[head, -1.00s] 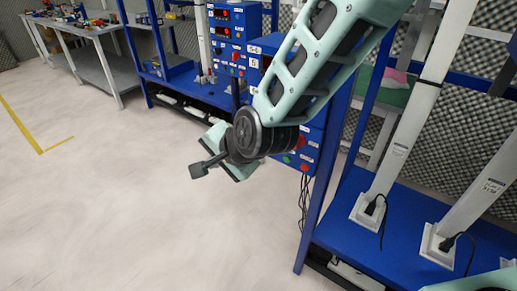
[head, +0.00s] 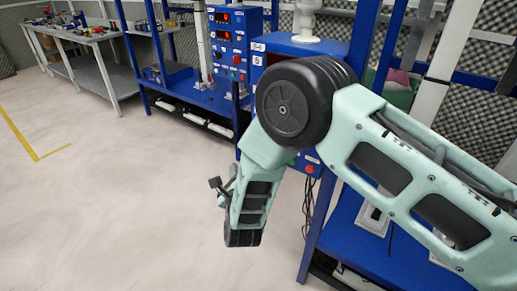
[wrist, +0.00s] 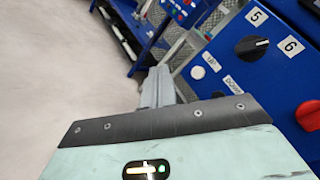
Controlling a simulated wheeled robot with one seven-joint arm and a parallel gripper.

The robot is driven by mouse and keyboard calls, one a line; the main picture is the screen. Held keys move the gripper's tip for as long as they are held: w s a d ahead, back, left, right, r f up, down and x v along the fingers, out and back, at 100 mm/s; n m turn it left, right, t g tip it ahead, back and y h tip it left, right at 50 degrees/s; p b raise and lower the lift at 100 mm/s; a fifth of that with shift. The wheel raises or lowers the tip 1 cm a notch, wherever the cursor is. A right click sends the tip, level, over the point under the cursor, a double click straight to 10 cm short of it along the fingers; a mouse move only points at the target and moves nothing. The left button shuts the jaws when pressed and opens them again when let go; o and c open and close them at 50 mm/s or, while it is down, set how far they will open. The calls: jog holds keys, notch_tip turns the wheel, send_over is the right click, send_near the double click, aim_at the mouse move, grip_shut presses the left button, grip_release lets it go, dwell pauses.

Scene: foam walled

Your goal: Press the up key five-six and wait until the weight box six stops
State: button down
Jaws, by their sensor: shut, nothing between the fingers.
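The blue control panel (wrist: 262,75) shows at the right of the wrist view, with a black selector knob (wrist: 251,47) between labels 5 and 6. Below the knob are labels UP (wrist: 211,61) and DOWN (wrist: 233,84). A pale round key (wrist: 197,72) sits by the UP label. My gripper (wrist: 158,80) is shut and empty, left of that key and apart from it as far as I can tell. In the head view my gripper (head: 216,184) is left of the panel, mostly behind my arm. I cannot identify weight box six.
A red button (wrist: 308,115) is low on the panel. Another blue control box (head: 229,40) with red displays stands behind. Blue frame posts (head: 314,235) and a blue shelf stand at the right. The pale floor (head: 130,200) at the left is clear.

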jog(key=w+d, duration=0.5)
jog(key=w, duration=0.2)
jog(key=shift+d, duration=0.2)
dwell(0.4)
dwell(2.0)
jog(key=shift+w+d, duration=0.25)
jog(key=shift+w, duration=0.05)
